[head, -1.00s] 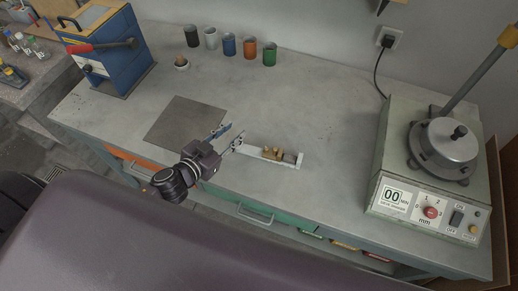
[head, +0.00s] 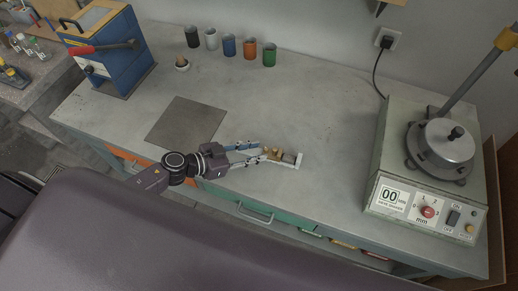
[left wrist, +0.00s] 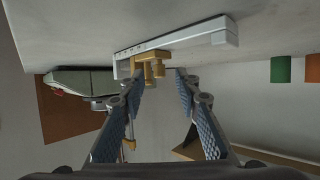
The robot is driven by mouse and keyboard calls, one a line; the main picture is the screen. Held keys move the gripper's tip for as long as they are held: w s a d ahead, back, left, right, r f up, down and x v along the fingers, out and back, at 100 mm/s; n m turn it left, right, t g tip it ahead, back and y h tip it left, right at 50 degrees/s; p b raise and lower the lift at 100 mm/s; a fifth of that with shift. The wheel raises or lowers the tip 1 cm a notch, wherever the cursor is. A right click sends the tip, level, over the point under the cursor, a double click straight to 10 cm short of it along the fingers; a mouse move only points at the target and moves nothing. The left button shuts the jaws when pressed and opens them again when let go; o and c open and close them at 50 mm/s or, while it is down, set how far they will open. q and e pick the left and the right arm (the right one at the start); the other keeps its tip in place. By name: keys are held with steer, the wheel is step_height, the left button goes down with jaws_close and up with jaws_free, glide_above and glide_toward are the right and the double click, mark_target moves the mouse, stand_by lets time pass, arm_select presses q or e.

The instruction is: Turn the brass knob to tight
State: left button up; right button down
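The brass knob (head: 274,153) is part of a small brass fitting on a pale metal bar lying on the bench, left of the bar's raised right end (head: 299,161). In the left wrist view the brass piece (left wrist: 156,66) shows near the fingertips, against the pale bar (left wrist: 185,41). My left gripper (head: 260,151) comes from the left, its two fingers spread and pointing at the brass. In the left wrist view the gripper (left wrist: 155,80) is open, with the brass in the gap at or just beyond the tips. Contact cannot be told. My right gripper is out of view.
A grey mat (head: 187,123) lies left on the bench (head: 325,105). Several coloured cups (head: 229,46) stand at the back with a small bowl (head: 182,65). A blue press (head: 105,58) stands back left, and a hotplate-like machine (head: 386,137) with a metal lid stands right.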

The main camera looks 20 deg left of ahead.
mark_target(259, 151)
arm_select(q)
steer(key=shift+x, duration=0.9)
steer(key=shift+c, duration=0.4)
jaws_close()
steer(key=shift+a, duration=0.1)
steer(key=shift+w+a+f+m+g+h+b, duration=0.1)
steer(key=shift+m+g+h+b, duration=0.3)
steer(key=shift+m+g, duration=0.1)
steer(key=shift+w+a+m+g+h+b, duration=0.15)
steer(key=shift+m+g+h+b, duration=0.15)
steer(key=shift+m+g+b, duration=0.15)
steer(key=m+g+b, duration=0.3)
steer(key=b, duration=0.2)
steer(key=w+m+g+h+b, duration=0.1)
steer(key=m+g+b, duration=0.2)
steer(key=b, duration=0.2)
steer(key=w+m+g+h+b, duration=0.1)
steer(key=m+g+b, duration=0.2)
steer(key=b, duration=0.3)
steer(key=shift+a+f+g, duration=0.1)
steer(key=shift+g, duration=0.35)
steer(key=shift+m+g+b, duration=0.55)
steer(key=shift+g+b, duration=0.05)
steer(key=shift+b, duration=0.2)
steer(key=shift+r, duration=0.25)
